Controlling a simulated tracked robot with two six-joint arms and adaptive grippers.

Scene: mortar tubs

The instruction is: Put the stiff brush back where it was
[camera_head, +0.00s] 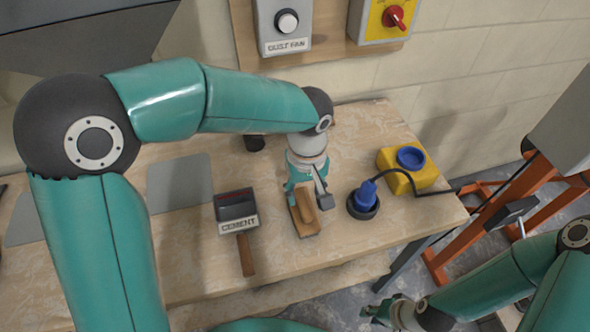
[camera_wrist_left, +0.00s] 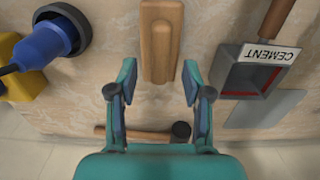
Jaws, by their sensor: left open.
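A wooden block with a raised wooden grip (camera_head: 306,222) lies on the workbench in the head view, beneath my left gripper (camera_head: 307,194). It also shows in the left wrist view (camera_wrist_left: 161,42). No bristles show, so I cannot tell for certain that it is the stiff brush. My left gripper (camera_wrist_left: 160,72) is open and empty, its fingertips on either side of the block's near end in the wrist view, with gaps on both sides. Its height above the block is unclear. My right gripper (camera_head: 388,312) is low at the right, off the bench; its jaws are unclear.
A dark tool labelled CEMENT (camera_head: 237,209) lies left of the block. A blue plug-like tool (camera_head: 364,200) and a yellow box (camera_head: 407,172) stand right. A hammer (camera_wrist_left: 150,133) lies behind, towards the wall. A flat grey plate (camera_head: 180,183) lies left. Orange framework (camera_head: 460,235) stands beyond the bench.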

